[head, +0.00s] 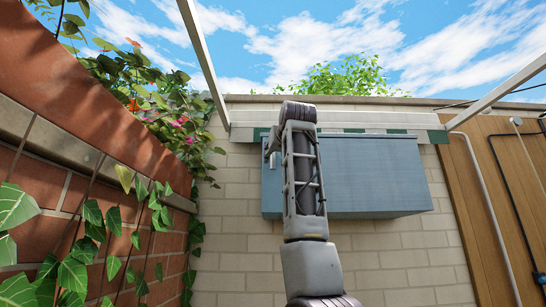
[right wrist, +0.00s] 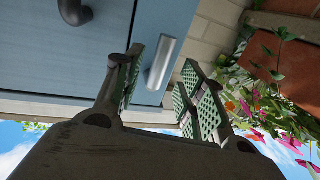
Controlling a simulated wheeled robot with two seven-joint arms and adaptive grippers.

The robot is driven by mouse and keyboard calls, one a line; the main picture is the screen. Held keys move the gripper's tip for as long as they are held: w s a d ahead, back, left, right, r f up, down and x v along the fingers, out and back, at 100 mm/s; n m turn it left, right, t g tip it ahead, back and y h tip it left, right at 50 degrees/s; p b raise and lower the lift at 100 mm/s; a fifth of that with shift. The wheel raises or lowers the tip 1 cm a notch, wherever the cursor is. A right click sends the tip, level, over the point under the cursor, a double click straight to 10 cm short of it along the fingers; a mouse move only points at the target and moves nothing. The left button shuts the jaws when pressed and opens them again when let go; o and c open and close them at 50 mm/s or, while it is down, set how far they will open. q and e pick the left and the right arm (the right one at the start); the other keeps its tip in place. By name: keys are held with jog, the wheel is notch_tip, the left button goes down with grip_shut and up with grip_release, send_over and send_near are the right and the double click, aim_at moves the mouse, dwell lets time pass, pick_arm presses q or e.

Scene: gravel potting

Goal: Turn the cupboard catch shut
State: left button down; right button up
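The blue cupboard (head: 372,175) hangs on the brick wall in the head view. Its catch, a pale metal bar (right wrist: 161,63), shows on the door near the edge in the right wrist view. My right gripper (right wrist: 159,80) is open there, with one green-padded finger on each side of the catch. The catch is closer to the left finger in that picture; I cannot tell whether they touch. In the head view my right arm hides part of the cupboard's left side, and the fingers are hard to make out. My left gripper is not in view.
A dark knob-like handle (right wrist: 75,11) is on the cupboard front. A brick structure with climbing leaves (head: 85,225) stands at left. Wooden boards (head: 480,190) with pipes are at right. A green and white strip (head: 437,136) runs above the cupboard.

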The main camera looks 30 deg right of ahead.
aim_at(274, 158)
jog(key=shift+p+x, duration=0.85)
jog(key=shift+x, duration=1.5)
grip_shut()
